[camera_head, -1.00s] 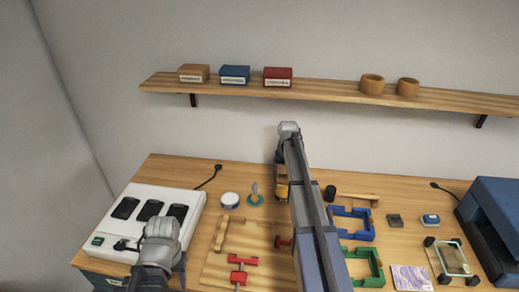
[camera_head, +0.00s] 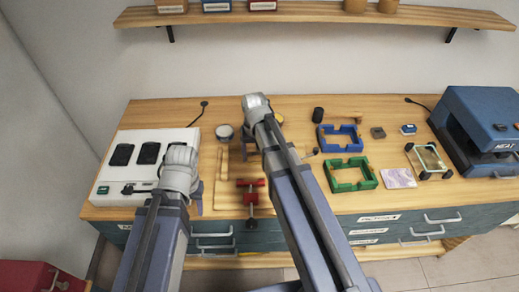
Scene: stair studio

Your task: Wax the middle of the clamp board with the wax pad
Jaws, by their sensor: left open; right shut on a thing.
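The clamp board (camera_head: 221,196) is a pale wooden board lying near the bench's front edge, with a red clamp (camera_head: 250,186) at its front. My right arm covers the board's right part. My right gripper (camera_head: 249,152) is above the back of the board, shut on what seems to be the wax pad, which my wrist mostly hides. I cannot tell whether the pad touches the board. My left gripper (camera_head: 195,204) is open and empty, between the white box and the board's left side; its fingers are mostly hidden.
A white box with black pads (camera_head: 123,188) stands left. A round tin (camera_head: 223,132) sits behind the board. Right are a blue frame (camera_head: 338,146), a green frame (camera_head: 350,187), a patterned tile (camera_head: 398,178) and a blue machine (camera_head: 478,135). A shelf (camera_head: 300,19) spans the wall.

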